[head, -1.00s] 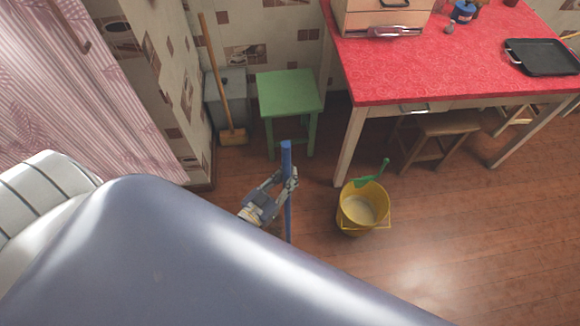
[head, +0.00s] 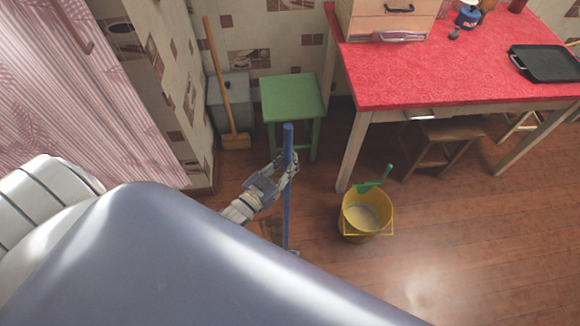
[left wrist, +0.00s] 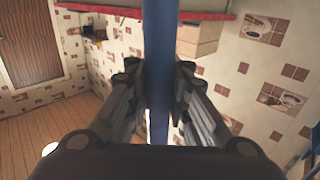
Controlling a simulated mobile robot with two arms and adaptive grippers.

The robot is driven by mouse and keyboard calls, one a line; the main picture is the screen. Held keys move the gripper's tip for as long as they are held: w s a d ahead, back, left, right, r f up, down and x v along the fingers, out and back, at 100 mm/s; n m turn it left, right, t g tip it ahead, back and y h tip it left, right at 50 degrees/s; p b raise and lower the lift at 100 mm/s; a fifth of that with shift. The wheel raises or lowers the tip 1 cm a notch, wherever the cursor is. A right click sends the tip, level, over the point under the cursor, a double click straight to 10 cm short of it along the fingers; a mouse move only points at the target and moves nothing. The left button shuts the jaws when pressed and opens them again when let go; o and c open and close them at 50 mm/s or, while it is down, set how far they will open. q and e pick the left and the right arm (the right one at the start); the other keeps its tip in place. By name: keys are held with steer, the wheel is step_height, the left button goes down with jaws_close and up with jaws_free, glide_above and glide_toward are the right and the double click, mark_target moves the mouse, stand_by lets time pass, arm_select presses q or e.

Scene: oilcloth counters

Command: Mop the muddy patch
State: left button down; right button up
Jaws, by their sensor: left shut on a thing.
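My left gripper (head: 286,166) is shut on a blue pole (head: 287,212), which looks like the mop's handle. The pole stands nearly upright, with its top just above the fingers. In the left wrist view, the blue pole (left wrist: 158,60) runs between the two dark fingers (left wrist: 157,88). Its lower end shows near the edge of my own body, and I cannot make out the mop head clearly. A small darker brown area (head: 268,229) shows on the floor beside the pole; I cannot tell if it is mud. My right gripper is not in view.
A yellow bucket (head: 350,221) with a green-handled tool (head: 374,181) stands right of the pole. A green stool (head: 291,98) and a broom (head: 227,95) are behind. A red-topped table (head: 430,70) is at the back right. Floor at the right is open.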

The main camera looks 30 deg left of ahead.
arm_select(q)
steer(key=shift+w+a, duration=0.25)
steer(key=shift+w, duration=0.15)
steer(key=shift+w+a+b, duration=0.3)
steer(key=shift+w+a, duration=0.1)
steer(key=shift+w, duration=0.25)
steer(key=shift+w+a+b, duration=0.25)
steer(key=shift+w+a, duration=0.1)
steer(key=shift+w, duration=0.3)
steer(key=shift+w+a+b, duration=0.3)
steer(key=shift+w+a, duration=0.1)
steer(key=shift+w, duration=0.25)
steer(key=shift+w+f, duration=0.1)
steer(key=w+a+b, duration=0.1)
steer(key=w, duration=0.1)
steer(key=w+a+b, duration=0.1)
steer(key=shift+w+a, duration=0.1)
steer(key=shift+w, duration=0.25)
